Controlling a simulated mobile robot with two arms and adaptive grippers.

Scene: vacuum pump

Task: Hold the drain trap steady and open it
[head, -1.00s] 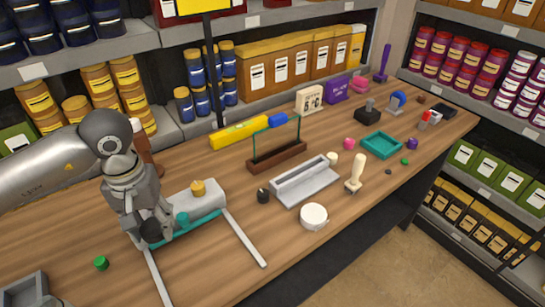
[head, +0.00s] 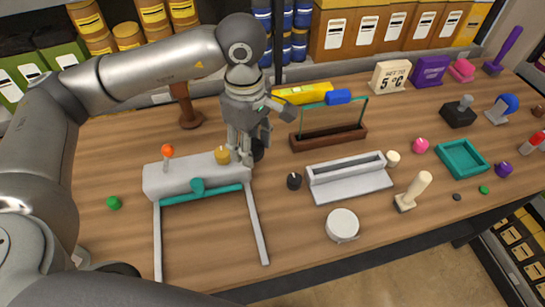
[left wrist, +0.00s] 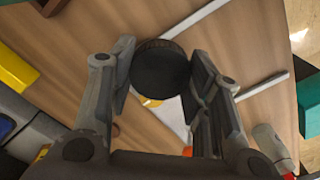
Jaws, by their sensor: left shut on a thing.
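My left gripper (head: 250,153) points down at the right end of the body, shut on a dark round part (head: 258,150). In the left wrist view, this dark round part (left wrist: 160,72) has a ribbed rim and sits between the two fingers. I cannot tell whether it is the drain trap, or whether it touches the pump. My right gripper is out of view.
A black knob (head: 294,181), a grey tray (head: 347,183), a white round lid (head: 342,225) and a cream-handled stamp (head: 413,192) stand to the right. A brown rack (head: 328,137) is behind. A small green cap (head: 114,203) lies left. The front table is mostly clear.

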